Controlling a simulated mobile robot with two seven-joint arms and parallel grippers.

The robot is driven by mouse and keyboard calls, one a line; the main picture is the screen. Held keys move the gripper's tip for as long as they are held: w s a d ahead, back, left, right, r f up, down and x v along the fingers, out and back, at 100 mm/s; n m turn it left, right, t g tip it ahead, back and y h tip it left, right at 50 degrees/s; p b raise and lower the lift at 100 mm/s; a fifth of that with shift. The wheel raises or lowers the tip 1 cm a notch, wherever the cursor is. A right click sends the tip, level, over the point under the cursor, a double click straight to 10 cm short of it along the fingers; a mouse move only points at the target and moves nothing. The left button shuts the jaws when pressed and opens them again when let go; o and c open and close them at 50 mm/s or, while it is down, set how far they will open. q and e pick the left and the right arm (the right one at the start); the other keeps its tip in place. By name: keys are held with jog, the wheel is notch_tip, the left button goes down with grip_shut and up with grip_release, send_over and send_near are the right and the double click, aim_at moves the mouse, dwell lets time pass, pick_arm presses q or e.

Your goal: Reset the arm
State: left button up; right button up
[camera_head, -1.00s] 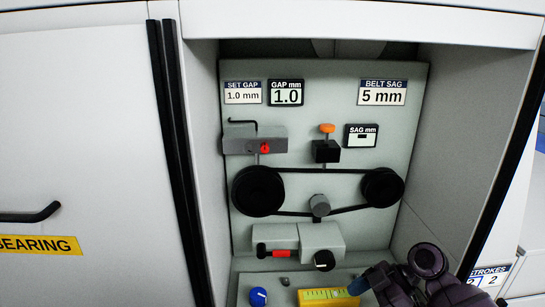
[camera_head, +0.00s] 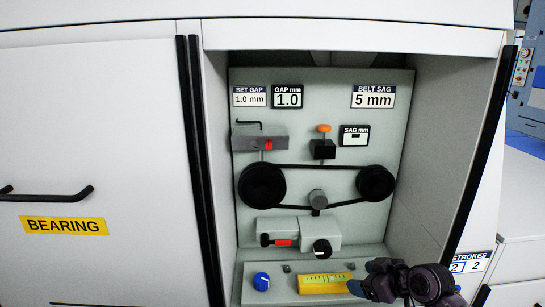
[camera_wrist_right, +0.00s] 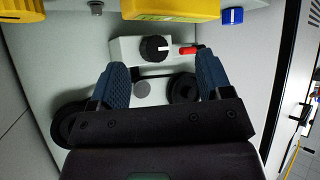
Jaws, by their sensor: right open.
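My right gripper (camera_head: 362,281) is low at the right of the open bay in the head view, by the right end of a yellow level-like block (camera_head: 322,288). My left gripper is not in view. The back panel (camera_head: 325,225) carries a belt around two black pulleys (camera_head: 262,185) (camera_head: 376,183). The gap display (camera_head: 288,96) reads 1.0, and the sag display (camera_head: 355,135) shows only a dash-like mark.
A blue knob (camera_head: 261,281) sits on the ledge left of the yellow block. A grey box with a black knob (camera_head: 322,248) and red handle (camera_head: 283,242) is above. The bay's side walls and black door edges (camera_head: 200,165) flank the opening. A "BEARING" door (camera_head: 95,160) is closed at left.

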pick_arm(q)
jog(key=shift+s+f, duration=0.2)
pick_arm(e)
jog(key=s+d+f+m+t+h, duration=0.1)
jog(key=s+f+m+h, duration=0.1)
jog(key=s+f, duration=0.3)
jog(key=s+d+f+m+t+h, duration=0.1)
jog(key=s+f, duration=0.5)
jog(key=s, duration=0.6)
jog(key=s+d+f+m+t+h, duration=0.1)
jog(key=s+d+f+m+h, duration=0.2)
jog(key=s+f, duration=0.3)
jog(key=s+m+h, duration=0.1)
jog(key=s, duration=0.2)
jog(key=shift+s+d+f+m, duration=0.15)
jog(key=shift+s+d+m, duration=0.1)
jog(key=shift+s+m, duration=0.1)
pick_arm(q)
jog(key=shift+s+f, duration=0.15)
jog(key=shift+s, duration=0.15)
